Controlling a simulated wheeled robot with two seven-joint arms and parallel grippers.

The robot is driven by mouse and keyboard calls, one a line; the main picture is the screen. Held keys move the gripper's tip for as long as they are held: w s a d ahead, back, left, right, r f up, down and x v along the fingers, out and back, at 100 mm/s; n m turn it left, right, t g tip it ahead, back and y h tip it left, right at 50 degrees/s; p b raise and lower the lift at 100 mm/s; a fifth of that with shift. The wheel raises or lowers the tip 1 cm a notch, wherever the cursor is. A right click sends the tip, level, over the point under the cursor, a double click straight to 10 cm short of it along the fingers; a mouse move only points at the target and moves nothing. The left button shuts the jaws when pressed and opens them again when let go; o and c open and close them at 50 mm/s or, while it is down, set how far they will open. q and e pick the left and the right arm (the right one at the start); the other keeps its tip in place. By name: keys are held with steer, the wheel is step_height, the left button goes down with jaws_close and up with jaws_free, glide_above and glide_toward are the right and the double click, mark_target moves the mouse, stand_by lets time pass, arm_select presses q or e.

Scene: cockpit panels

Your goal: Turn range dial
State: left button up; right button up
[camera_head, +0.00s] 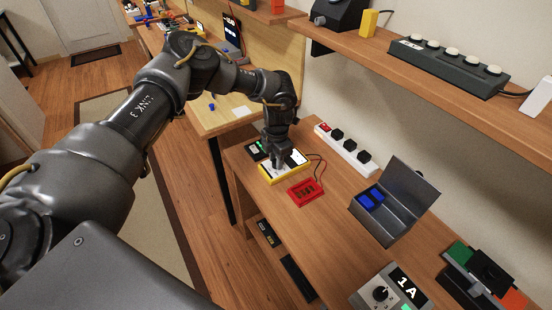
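A yellow-edged meter with a white face (296,162) lies on the wooden bench, leads running from its right side. My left gripper (279,162) points down over the left part of its face, with the fingertips at or just above it. The range dial on this meter is hidden behind the fingers. I cannot tell whether the fingers are open, shut or touching a dial. A grey box marked "1 A" (390,288) with a black knob (380,293) stands at the bottom right, apart from the gripper. My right gripper is not in view.
A red device (304,192) lies just in front of the meter. A small black device (254,149) is left of it. A white power strip (346,149) lies behind. An open grey case (392,200) holds blue items. A shelf (450,75) overhangs the back.

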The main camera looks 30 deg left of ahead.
arm_select(q)
steer(key=c, duration=0.5)
steer(key=shift+n, duration=1.1)
steer(key=o, duration=1)
steer(key=r+b, duration=0.1)
steer(key=r, duration=0.4)
steer(key=r+b, duration=0.1)
steer(key=r, duration=0.4)
steer(key=shift+d+r, duration=0.2)
steer(key=shift+r, duration=0.2)
